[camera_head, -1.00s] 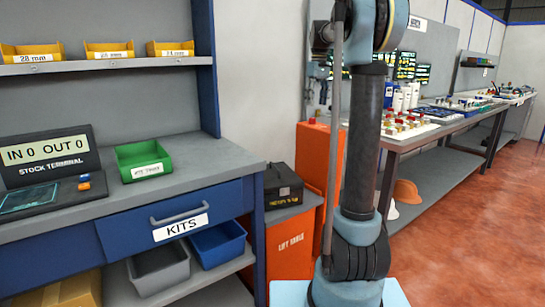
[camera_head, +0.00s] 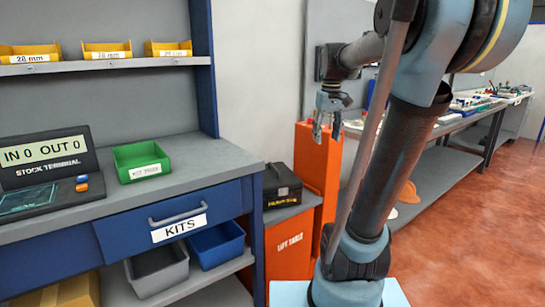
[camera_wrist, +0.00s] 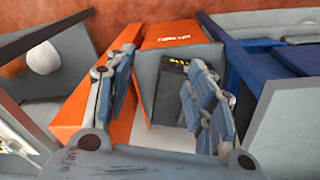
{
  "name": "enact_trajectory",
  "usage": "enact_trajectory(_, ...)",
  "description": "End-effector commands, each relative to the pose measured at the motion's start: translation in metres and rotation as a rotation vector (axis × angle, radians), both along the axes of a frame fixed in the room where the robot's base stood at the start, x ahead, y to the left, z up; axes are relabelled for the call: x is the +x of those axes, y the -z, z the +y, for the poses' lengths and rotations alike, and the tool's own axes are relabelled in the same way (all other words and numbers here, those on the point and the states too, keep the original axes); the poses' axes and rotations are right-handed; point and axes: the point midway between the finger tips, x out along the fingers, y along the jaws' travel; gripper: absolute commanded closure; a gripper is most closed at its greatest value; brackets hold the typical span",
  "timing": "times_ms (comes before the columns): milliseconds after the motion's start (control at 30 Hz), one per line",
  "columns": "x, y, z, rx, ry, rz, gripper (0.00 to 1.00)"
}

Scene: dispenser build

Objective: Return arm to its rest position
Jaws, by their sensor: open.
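My gripper (camera_head: 328,128) hangs from my arm, fingers pointing down, in front of the grey wall and above the orange lift table (camera_head: 290,243). It is open and empty. In the wrist view the two blue-padded fingers of my gripper (camera_wrist: 160,95) stand apart. Between and beyond them are the orange lift table (camera_wrist: 175,35) and the black case (camera_wrist: 172,80). My arm leans to the right in the head view, its upper part bent back left to the gripper.
The stock bench (camera_head: 190,160) at left holds a green bin (camera_head: 142,160) and a stock terminal (camera_head: 45,160). A black case (camera_head: 280,187) sits on the lift table beside an orange column (camera_head: 305,165). A workbench (camera_head: 450,125) with parts stands behind my arm. The red floor at right is clear.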

Motion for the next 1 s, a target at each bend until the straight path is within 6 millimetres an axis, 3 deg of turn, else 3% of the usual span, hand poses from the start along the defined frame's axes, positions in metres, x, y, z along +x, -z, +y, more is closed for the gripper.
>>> enact_trajectory(100, -0.036, 0.026, 0.000, 0.002, 0.032, -0.014, 0.50)
enact_trajectory(367, -0.104, 0.087, 0.000, 0.010, 0.103, -0.044, 0.50)
enact_trajectory(600, -0.162, 0.154, 0.000, 0.019, 0.168, -0.073, 0.50)
enact_trajectory(800, -0.197, 0.203, 0.000, 0.026, 0.214, -0.093, 0.50)
enact_trajectory(1000, -0.212, 0.226, 0.002, 0.030, 0.235, -0.102, 0.50)
